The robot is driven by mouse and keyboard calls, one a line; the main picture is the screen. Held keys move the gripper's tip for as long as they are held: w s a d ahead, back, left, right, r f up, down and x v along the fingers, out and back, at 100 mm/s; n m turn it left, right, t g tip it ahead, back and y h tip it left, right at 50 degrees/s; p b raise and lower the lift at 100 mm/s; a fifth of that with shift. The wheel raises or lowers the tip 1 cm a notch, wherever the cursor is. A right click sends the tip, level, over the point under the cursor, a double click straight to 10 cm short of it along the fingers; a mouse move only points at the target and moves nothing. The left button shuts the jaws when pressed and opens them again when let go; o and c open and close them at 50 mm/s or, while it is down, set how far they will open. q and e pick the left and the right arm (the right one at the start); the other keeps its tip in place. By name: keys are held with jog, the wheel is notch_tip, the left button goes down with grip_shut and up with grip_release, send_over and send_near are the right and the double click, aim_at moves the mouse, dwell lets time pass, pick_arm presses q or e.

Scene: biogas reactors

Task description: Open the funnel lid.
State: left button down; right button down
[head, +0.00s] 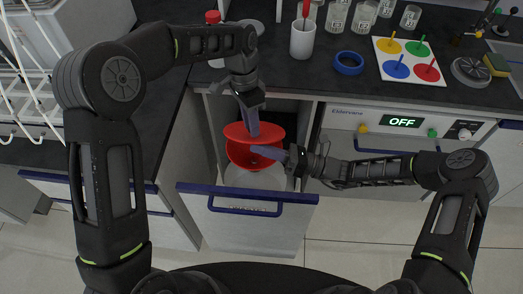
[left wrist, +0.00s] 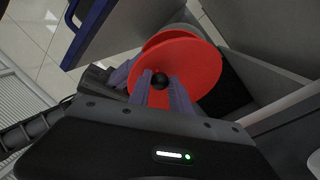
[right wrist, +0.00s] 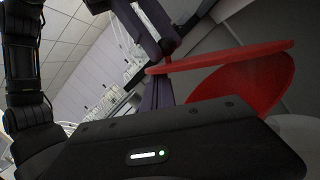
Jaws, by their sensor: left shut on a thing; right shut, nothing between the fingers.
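The red funnel (head: 240,157) sits over a whitish container (head: 245,180) in the pulled-out drawer. Its flat red lid (head: 235,130) is above it, and the right wrist view shows the lid (right wrist: 225,57) edge-on, at an angle to the funnel (right wrist: 262,85) with a gap between them. My left gripper (head: 254,132) comes from above and is shut on the lid's black knob (left wrist: 160,81). My right gripper (head: 252,149) is shut and empty, its fingertips at the gap below the lid on the right side. Whether they touch the lid or funnel I cannot tell.
The drawer front (head: 245,215) with its blue handle stands out toward me. The dark counter above carries a white cup (head: 303,40), blue tape (head: 348,63), a coloured plate (head: 408,60) and several jars. The appliance (head: 400,125) showing OFF is right of the drawer.

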jog(key=shift+w+r, duration=0.4)
jog(key=shift+r, duration=0.3)
pick_arm(q)
jog(key=shift+s+f, duration=0.15)
jog(key=shift+s, duration=0.05)
pick_arm(e)
jog(key=shift+w+r, duration=0.15)
jog(key=shift+r, duration=0.15)
pick_arm(q)
jog(key=c, duration=1.2)
grip_release()
pick_arm(e)
jog(key=shift+w, duration=0.1)
pick_arm(q)
jog(key=shift+w+a+r, duration=0.15)
jog(key=shift+w+r, duration=0.2)
jog(key=shift+r, duration=1.05)
jog(key=shift+w+a+r, duration=0.15)
jog(key=shift+w+r, duration=0.15)
jog(key=shift+r, duration=1.15)
jog(key=shift+w+a+r, duration=0.15)
jog(key=shift+w+r, duration=0.2)
jog(key=shift+r, duration=1.05)
pick_arm(e)
jog(key=shift+s+f, duration=0.2)
jog(key=shift+f, duration=0.05)
pick_arm(q)
jog(key=shift+a, duration=0.1)
